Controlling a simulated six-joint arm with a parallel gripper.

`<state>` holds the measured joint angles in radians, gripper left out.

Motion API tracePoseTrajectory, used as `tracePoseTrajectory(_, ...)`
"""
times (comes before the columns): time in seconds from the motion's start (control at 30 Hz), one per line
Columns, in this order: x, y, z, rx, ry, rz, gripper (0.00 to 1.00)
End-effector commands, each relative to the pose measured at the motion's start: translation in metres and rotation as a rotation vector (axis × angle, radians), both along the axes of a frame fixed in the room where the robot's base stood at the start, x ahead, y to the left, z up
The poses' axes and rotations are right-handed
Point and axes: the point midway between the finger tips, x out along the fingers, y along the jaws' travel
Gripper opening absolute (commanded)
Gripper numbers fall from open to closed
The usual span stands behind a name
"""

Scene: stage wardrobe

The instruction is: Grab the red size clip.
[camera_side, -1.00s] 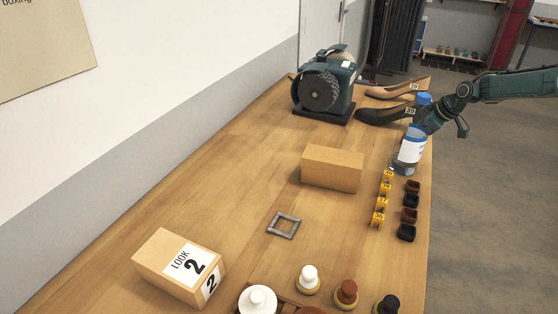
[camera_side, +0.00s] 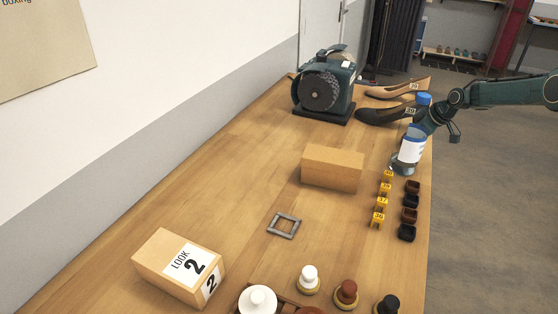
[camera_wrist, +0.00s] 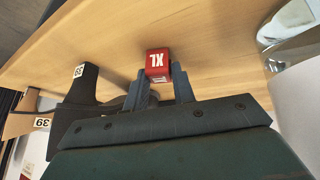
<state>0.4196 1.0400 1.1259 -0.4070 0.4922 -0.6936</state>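The red size clip (camera_wrist: 158,62) shows in the wrist view with a white "XL" on its face. It sits between the fingertips of my gripper (camera_wrist: 160,78), with both fingers close against its sides. My gripper looks shut on it.
Yellow clips (camera_side: 381,204) and dark small blocks (camera_side: 408,216) stand in rows in front of the bottle. Two shoes (camera_side: 385,115) with "39" tags lie behind, beside a green machine (camera_side: 325,85). A wooden block (camera_side: 332,168) stands left.

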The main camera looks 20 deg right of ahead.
Motion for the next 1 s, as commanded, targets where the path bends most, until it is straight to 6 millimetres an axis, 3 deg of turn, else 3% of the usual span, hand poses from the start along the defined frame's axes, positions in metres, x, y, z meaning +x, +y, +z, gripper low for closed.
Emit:
tracePoseTrajectory(0.03,0.0,0.0,0.0,0.0,0.0,0.0,0.15)
tracePoseTrajectory(0.1,0.0,0.0,0.0,0.0,0.0,0.0,0.03)
tracePoseTrajectory(0.63,0.0,0.0,0.004,0.0,0.0,0.0,0.02)
tracePoseTrajectory(0.87,0.0,0.0,0.025,-0.001,-0.003,0.0,0.02)
tracePoseTrajectory(1.0,0.001,-0.001,0.047,-0.001,-0.004,0.0,0.02)
